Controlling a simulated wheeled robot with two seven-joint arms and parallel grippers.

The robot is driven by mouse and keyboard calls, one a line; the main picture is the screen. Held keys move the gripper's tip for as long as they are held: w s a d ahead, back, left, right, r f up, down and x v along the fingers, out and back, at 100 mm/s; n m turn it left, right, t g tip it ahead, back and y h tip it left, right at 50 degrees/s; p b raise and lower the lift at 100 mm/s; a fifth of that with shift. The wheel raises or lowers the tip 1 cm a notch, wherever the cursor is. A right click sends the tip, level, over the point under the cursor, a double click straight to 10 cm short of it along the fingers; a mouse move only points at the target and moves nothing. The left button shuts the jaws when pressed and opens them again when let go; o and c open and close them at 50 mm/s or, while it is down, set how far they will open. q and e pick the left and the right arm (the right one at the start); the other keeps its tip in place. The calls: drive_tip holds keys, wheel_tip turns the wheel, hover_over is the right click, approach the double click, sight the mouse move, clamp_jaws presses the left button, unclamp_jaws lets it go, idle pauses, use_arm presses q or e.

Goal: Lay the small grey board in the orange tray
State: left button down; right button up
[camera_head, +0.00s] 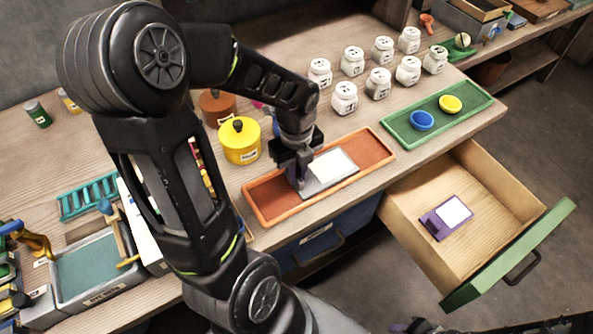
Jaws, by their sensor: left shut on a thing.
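The orange tray (377,146) lies on the bench top near its front edge. The small grey board (312,189), with a white sheet or label on its face, is in the tray, slightly right of the tray's middle. It looks flat, but I cannot tell whether its whole underside touches the tray floor. My left gripper (301,180) comes down from above and is shut on the board's left end. The gripper and wrist hide that end. My right gripper cannot be made out.
Behind stand a yellow pot (240,146), a brown pot (214,106) and several white jars (344,98). Right is a green tray (477,97) with blue and yellow bowls. An open drawer (500,222) below holds a purple board (434,226). My left arm hides the bench's middle left.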

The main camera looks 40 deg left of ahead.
use_arm(q)
drive_tip(key=c, duration=1.3)
unclamp_jaws()
drive_tip(key=shift+c, duration=0.2)
wheel_tip(320, 180, up, 8)
drive_tip(key=shift+f, duration=0.1)
